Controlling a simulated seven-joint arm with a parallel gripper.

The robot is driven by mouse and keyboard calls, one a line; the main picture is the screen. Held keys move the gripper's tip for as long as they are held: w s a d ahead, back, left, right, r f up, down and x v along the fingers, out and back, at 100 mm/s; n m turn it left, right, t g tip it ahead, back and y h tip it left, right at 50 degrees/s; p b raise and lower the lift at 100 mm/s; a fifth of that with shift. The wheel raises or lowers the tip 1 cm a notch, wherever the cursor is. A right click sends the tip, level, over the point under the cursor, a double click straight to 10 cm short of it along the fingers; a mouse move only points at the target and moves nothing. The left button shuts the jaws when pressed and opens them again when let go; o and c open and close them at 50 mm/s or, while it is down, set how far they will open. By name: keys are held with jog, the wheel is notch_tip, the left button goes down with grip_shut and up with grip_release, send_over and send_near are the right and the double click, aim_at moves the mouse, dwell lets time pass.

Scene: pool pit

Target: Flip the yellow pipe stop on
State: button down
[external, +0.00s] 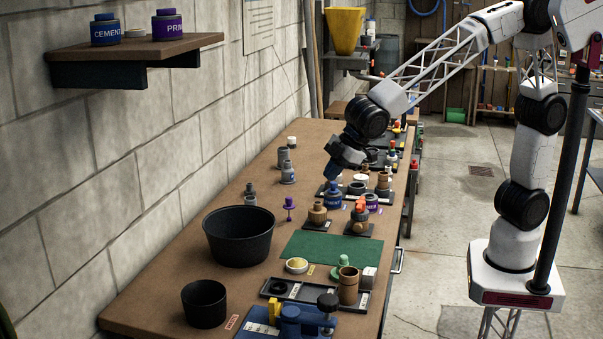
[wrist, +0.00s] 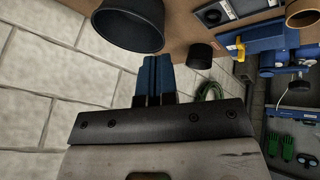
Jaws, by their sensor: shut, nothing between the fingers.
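The yellow pipe stop (external: 274,311) is a small upright yellow piece at the left side of a blue clamp-like tool (external: 303,322) on the near end of the bench. In the wrist view the yellow stop (wrist: 240,48) shows at the upper right, beside the blue tool (wrist: 268,44). My gripper (external: 333,172) has blue fingers and hangs above the middle of the bench, well beyond the stop and apart from it. In the wrist view the gripper's fingers (wrist: 154,76) are together with nothing between them. The stop's exact tilt is too small to tell.
A large black tub (external: 238,236) and a smaller black cup (external: 204,303) stand on the bench's left. A black tray (external: 320,300) with a brown pipe piece (external: 348,286) lies beyond the blue tool. Several jars and fittings stand below my gripper. The green mat (external: 325,249) is mostly clear.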

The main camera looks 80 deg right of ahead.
jog(key=a+f+n+y, duration=0.1)
jog(key=a+f+n, duration=0.25)
jog(key=a, duration=1.15)
jog(key=n+y, duration=0.2)
send_near(275, 314)
jog(key=v, duration=0.5)
jog(key=shift+a, duration=0.1)
jog(key=shift+w+f, duration=0.1)
jog(key=shift+f, duration=0.1)
jog(key=shift+x, duration=4.85)
jog(key=w, duration=0.7)
jog(key=shift+r, duration=0.2)
